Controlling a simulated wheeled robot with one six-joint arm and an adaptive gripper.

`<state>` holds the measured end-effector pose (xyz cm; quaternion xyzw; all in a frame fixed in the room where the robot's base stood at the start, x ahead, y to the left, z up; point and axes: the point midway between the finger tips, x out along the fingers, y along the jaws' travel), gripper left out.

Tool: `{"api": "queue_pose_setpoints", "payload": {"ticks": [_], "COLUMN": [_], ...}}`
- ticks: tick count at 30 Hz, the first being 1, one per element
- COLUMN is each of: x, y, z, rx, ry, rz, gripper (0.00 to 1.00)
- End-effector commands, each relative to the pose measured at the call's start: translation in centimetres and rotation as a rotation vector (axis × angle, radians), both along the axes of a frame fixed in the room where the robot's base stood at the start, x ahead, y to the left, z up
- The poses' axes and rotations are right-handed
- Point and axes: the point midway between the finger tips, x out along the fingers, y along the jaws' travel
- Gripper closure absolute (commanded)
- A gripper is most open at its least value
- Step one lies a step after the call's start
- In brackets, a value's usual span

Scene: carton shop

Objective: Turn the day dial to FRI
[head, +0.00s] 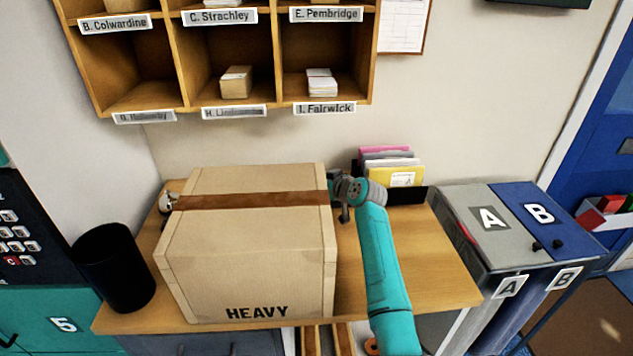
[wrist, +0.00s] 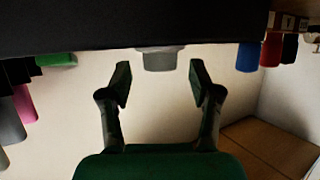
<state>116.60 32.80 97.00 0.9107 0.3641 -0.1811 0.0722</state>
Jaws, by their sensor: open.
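No dial with day names can be made out in either view. In the wrist view, a small grey rounded piece (wrist: 160,60) sits at the lower edge of a broad dark surface (wrist: 90,25), with no lettering readable; I cannot tell whether it is the dial. My gripper (wrist: 159,76) is open, with one finger on each side of the grey piece in the picture. Contact is not visible. In the head view my arm reaches to the right rear of a large carton marked HEAVY (head: 250,260), and the fingertips are hidden.
The carton fills most of the desk (head: 440,270); bare desk lies to its right. A black bin (head: 112,265) stands left, folders (head: 398,168) stand behind my arm, and pigeonholes (head: 180,60) hang above.

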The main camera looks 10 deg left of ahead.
Motion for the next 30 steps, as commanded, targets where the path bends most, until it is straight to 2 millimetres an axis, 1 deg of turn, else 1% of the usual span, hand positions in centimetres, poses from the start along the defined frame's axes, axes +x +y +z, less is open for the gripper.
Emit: {"api": "queue_pose_setpoints", "payload": {"ticks": [6, 16, 17, 18, 20, 21, 24, 30], "x": [0.82, 0.96, 0.95, 0.95, 0.95, 0.95, 0.95, 0.86], "y": [0.83, 0.94, 0.93, 0.93, 0.93, 0.93, 0.93, 1.03], "z": [-0.47, -0.54, -0.54, -0.54, -0.55, -0.55, -0.56, -0.69], "rx": [-0.001, 0.000, 0.000, 0.000, 0.000, 0.000, 0.000, -0.003], "ry": [0.000, 0.000, 0.000, 0.000, 0.000, 0.000, 0.000, 0.003], "rz": [-0.001, -0.001, -0.001, -0.001, -0.001, -0.001, -0.001, -0.021], "gripper": [0.37, 0.37, 0.40, 0.50, 0.65, 0.75, 0.97, 0.97]}}
